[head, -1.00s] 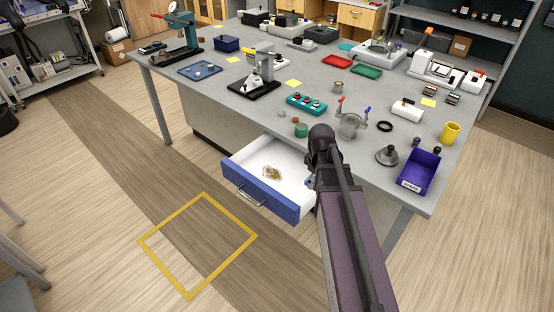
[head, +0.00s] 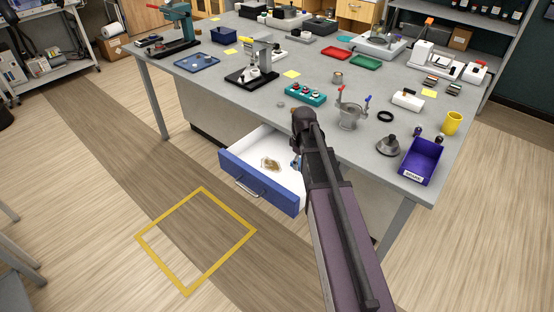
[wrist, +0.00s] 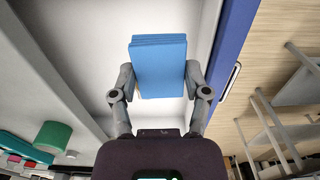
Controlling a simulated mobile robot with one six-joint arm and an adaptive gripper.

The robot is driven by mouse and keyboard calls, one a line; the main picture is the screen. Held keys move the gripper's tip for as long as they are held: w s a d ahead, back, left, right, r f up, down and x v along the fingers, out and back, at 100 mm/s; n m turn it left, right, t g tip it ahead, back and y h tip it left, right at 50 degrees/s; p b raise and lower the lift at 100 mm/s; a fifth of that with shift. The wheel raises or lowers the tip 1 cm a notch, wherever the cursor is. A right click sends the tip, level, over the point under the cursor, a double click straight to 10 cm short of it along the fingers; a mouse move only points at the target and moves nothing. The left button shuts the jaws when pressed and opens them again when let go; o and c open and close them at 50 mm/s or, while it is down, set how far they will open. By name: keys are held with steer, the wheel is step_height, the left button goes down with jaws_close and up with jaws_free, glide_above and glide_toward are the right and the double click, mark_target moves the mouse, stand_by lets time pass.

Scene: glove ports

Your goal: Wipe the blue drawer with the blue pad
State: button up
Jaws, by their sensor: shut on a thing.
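The blue drawer (head: 262,190) is pulled out from under the grey workbench, with a blue front, a metal handle and a white inside. A brownish stain (head: 270,163) lies on its floor. In the wrist view my gripper (wrist: 158,80) is shut on the blue pad (wrist: 158,66), with a finger on each side of it. The drawer's blue front (wrist: 238,50) and white floor (wrist: 90,50) show around the pad. In the head view my arm hides most of the gripper at the drawer's right side. I cannot tell whether the pad touches the drawer floor.
The workbench top (head: 220,85) above the drawer carries a teal button box (head: 305,94), a metal cup with coloured handles (head: 350,112) and a purple bin (head: 422,160). A yellow floor square (head: 196,238) is in front. The floor around it is clear.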

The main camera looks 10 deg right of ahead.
steer(key=w+a+f+b, duration=0.2)
steer(key=w+a+f, duration=0.1)
steer(key=w, duration=0.3)
steer(key=w+a+f+b, duration=0.3)
steer(key=w, duration=0.3)
steer(key=shift+w, duration=0.15)
steer(key=shift+f, duration=0.15)
